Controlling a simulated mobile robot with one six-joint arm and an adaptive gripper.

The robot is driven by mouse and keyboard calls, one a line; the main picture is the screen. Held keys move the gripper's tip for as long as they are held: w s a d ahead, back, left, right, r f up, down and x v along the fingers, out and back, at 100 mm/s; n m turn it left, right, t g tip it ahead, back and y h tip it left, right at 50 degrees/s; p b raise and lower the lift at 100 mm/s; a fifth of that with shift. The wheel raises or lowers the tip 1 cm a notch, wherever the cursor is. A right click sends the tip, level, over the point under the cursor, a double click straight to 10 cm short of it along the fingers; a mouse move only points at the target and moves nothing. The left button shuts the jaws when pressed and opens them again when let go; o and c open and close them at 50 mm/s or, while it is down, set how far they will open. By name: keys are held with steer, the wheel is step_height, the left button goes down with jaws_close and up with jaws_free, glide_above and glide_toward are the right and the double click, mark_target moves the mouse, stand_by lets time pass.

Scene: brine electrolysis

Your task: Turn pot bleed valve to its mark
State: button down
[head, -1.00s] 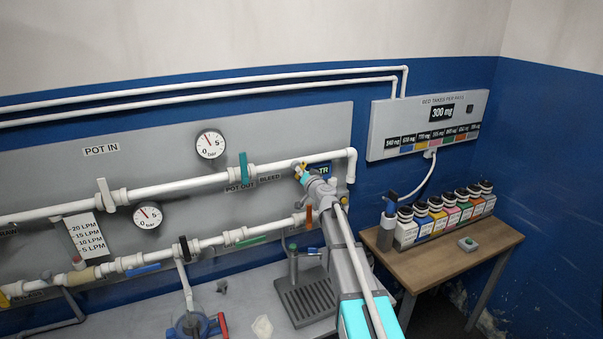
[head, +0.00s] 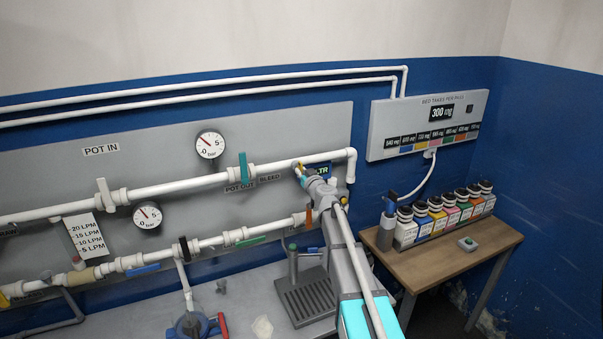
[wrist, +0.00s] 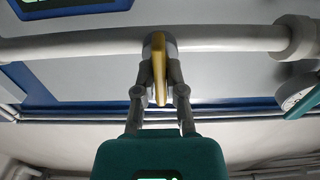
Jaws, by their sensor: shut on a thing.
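The bleed valve's yellow lever (wrist: 159,75) stands on the white pipe in the wrist view, with a finger on each side of it. My gripper (wrist: 159,92) is shut on this lever. In the head view my gripper (head: 301,172) reaches up to the upper pipe, just right of the BLEED label (head: 270,178). Only a small yellow bit of the valve shows there; the arm end hides the rest. I cannot make out the valve's mark in either view.
The teal POT OUT handle (head: 243,167) stands upright left of my gripper. An orange handle (head: 308,217) on the lower pipe is close beside my arm. Two round gauges hang on the grey panel. Several bottles (head: 436,220) stand on the wooden table at right.

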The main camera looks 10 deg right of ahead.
steer(key=c, duration=0.7)
jaws_free()
steer(key=v, duration=1.2)
